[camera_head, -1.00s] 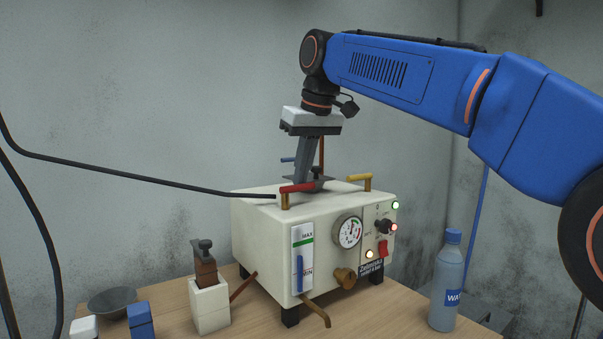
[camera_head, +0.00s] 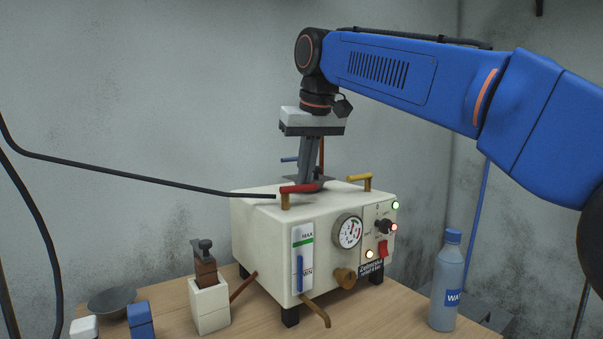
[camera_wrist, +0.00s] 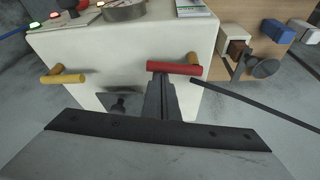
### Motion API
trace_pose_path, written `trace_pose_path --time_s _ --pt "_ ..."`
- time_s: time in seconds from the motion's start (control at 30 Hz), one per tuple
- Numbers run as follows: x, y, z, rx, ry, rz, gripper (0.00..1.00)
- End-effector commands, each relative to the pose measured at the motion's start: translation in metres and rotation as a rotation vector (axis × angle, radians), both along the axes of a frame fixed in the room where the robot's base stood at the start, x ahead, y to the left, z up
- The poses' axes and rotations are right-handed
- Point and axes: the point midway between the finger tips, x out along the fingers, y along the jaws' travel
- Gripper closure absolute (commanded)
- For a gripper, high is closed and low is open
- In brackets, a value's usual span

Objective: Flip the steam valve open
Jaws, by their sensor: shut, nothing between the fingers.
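A cream steam machine (camera_head: 262,235) stands on the table with valve levers on its top. One lever has a red handle (camera_head: 297,188) on a brass stem at the left front, and another has a yellow handle (camera_head: 358,177) to its right. Nothing visible marks which is the steam valve. My gripper (camera_head: 311,184) is shut and empty, pointing down just behind the red handle. In the wrist view, the red handle (camera_wrist: 175,68) lies across just beyond my fingertips, and the yellow handle (camera_wrist: 62,78) is at the left. I cannot tell whether the fingers touch the red handle.
A blue handle (camera_head: 288,159) and a copper pipe show behind my fingers. A water bottle (camera_head: 446,285) stands at the right. A white block with a brown piece (camera_head: 209,300) stands at the left front.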

Motion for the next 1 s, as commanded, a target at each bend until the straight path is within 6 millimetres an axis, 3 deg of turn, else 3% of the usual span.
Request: trace_pose_path --time_s 0.53,1.0 --pt "-0.023 -0.009 0.000 -0.001 -0.001 -0.462 1.00" --pt "-0.045 -0.009 0.001 0.001 -0.001 -0.463 1.00"
